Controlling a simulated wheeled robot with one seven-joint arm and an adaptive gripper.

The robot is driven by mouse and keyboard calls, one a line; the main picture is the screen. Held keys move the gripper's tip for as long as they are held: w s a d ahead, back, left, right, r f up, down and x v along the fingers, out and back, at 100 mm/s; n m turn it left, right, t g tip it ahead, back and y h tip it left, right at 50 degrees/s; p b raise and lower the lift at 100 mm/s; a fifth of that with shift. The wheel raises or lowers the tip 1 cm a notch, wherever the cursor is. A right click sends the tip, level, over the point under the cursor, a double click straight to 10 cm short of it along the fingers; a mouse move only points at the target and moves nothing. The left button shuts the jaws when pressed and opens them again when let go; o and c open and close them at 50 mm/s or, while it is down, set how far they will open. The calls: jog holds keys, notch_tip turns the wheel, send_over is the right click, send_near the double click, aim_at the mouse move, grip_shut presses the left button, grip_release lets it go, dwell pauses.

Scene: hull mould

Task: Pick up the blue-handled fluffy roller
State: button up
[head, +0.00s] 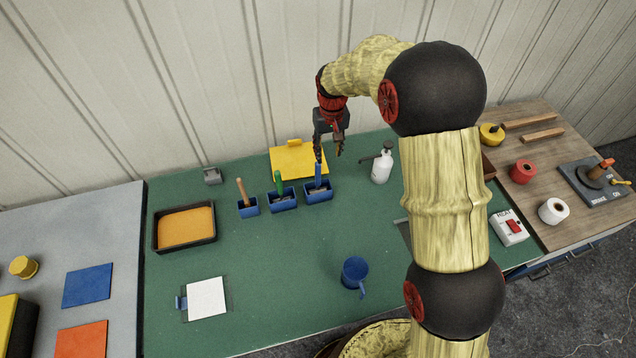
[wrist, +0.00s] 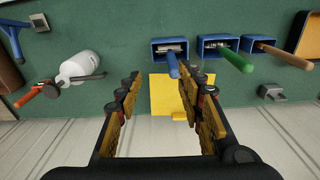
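The blue-handled roller (head: 318,172) stands handle up in the rightmost of three small blue holders (head: 318,195). In the wrist view its blue handle (wrist: 172,64) points toward my gripper and its head is partly hidden inside the holder (wrist: 157,48). My gripper (head: 329,156) is open and empty, with its fingers pointing down just above and behind the blue handle. In the wrist view, my gripper (wrist: 164,76) has its fingers on either side of the handle's end, nearer the right finger. I see no clear contact.
Green-handled (head: 279,182) and wooden-handled (head: 241,190) tools stand in the neighbouring holders to the left. A yellow board (head: 298,162) lies behind the holders. A white pump bottle (head: 382,164) stands to the right. The green table is clear in front, up to a blue mug (head: 354,272).

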jog(key=p, duration=0.2)
send_over(318, 172)
jog(key=shift+g, duration=0.4)
jog(key=f, duration=0.4)
jog(key=w+f, duration=0.1)
jog(key=f, duration=0.1)
jog(key=shift+d+f, duration=0.1)
jog(key=shift+w+f+p, duration=0.1)
jog(key=shift+f+p, duration=0.45)
jog(key=shift+f, duration=3.45)
jog(key=shift+c, duration=0.5)
grip_shut()
